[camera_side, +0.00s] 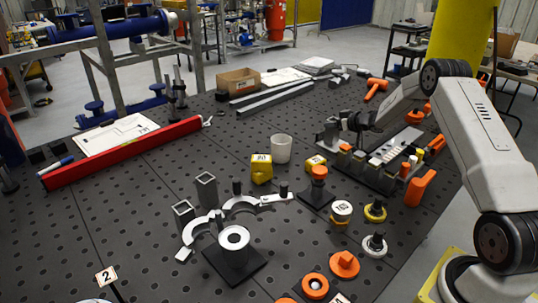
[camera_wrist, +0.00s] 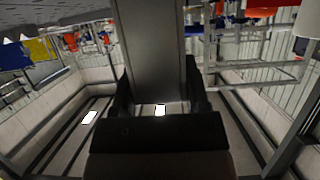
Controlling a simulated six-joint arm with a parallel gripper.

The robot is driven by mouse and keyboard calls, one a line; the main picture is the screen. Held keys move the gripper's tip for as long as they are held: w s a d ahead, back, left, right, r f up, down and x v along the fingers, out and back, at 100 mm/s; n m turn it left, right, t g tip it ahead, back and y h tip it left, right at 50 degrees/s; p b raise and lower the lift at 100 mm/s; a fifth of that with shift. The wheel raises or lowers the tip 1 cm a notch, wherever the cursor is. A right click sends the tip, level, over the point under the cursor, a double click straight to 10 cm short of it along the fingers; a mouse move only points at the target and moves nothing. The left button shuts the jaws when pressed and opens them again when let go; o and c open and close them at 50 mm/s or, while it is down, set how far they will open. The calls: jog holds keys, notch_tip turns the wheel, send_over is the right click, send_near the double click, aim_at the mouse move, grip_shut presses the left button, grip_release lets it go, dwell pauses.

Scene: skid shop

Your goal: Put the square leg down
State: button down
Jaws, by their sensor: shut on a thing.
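In the wrist view, my gripper (camera_wrist: 160,108) has its dark fingers on both sides of a grey square leg (camera_wrist: 154,45). The leg runs from between the fingers to the top edge of the picture, where its far end is cut off. There, two similar grey square tubes (camera_side: 205,187) stand upright on the perforated table (camera_side: 120,215), beside white curved pieces (camera_side: 203,228).
A long red bar (camera_side: 125,152) lies at the left, next to white sheets (camera_side: 112,133). Fixtures and orange parts (camera_side: 420,188) crowd the right. The table's left front is mostly clear.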

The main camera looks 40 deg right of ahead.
jog(key=shift+f, duration=0.1)
dwell(0.3)
jog(key=shift+c, duration=0.4)
grip_release()
jog(key=v, duration=1.2)
dwell(0.3)
